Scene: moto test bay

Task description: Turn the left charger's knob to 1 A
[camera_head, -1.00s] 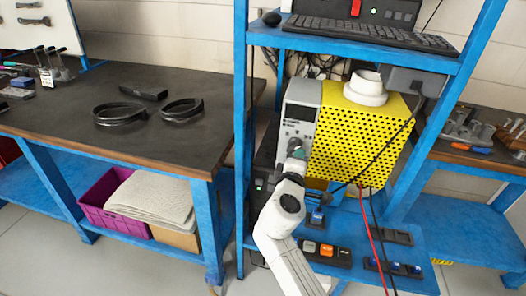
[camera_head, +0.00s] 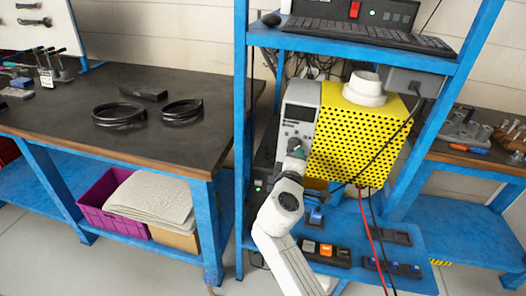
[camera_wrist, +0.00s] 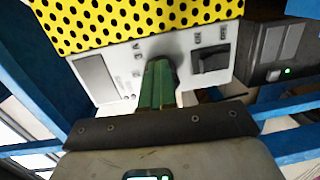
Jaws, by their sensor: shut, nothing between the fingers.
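The charger has a yellow perforated case (camera_head: 358,135) and a grey front panel (camera_head: 299,103), and stands on the blue rack.
A dark unit (camera_wrist: 272,55) with a green light stands beside the charger. Red and black cables (camera_head: 370,235) hang in front of the lower shelf. A blue rack post (camera_head: 241,130) rises left of my arm. A keyboard (camera_head: 370,36) lies on the shelf above.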

